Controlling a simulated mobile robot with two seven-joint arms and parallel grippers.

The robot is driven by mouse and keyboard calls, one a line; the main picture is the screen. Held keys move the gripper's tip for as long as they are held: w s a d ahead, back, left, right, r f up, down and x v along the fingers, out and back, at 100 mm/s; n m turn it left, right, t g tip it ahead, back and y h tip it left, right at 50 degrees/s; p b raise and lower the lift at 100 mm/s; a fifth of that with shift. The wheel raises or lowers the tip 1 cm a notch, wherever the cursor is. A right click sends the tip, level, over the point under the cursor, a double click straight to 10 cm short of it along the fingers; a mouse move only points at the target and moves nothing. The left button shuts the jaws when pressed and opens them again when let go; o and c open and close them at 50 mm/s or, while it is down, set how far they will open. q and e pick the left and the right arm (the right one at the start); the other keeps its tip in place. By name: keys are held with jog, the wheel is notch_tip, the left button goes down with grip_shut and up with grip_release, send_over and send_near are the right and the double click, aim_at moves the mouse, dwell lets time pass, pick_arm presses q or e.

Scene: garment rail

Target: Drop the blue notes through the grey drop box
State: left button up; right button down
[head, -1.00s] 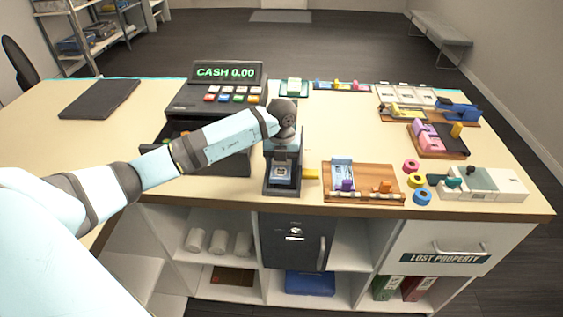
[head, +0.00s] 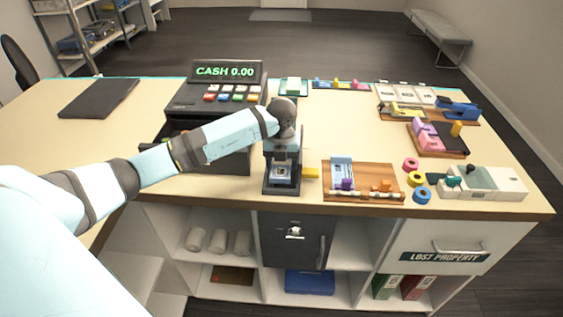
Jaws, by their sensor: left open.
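My left gripper (head: 283,174) points down over the front edge of the counter, left of a wooden board. It is open, and a small pale patch shows between its dark fingers; I cannot tell if it is a thing or part of the gripper. A pale blue stack (head: 342,172), possibly the blue notes, lies on the wooden board (head: 372,174) just right of the gripper, apart from it. A dark grey box with a round fitting (head: 295,242), possibly the drop box, is set under the counter below the gripper. My right gripper is not in view.
A cash register (head: 215,100) stands behind my left forearm, which partly hides its drawer. Coloured rings (head: 415,180) and a pale box (head: 482,183) lie at the right. Boards with clips stand at the back right. The counter's middle (head: 345,125) is clear.

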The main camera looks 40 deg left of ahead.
pick_arm(q)
jog(key=o, duration=0.8)
jog(key=shift+o, duration=1.1)
jog(key=shift+s+a, duration=0.1)
jog(key=shift+r, duration=0.15)
jog(key=shift+w+r+p, duration=0.2)
jog(key=shift+r+p, duration=0.35)
jog(key=shift+r, duration=0.15)
jog(key=shift+c, duration=0.2)
jog(key=shift+r+p, duration=1.1)
jog(key=shift+r, duration=0.65)
jog(key=shift+r, duration=0.1)
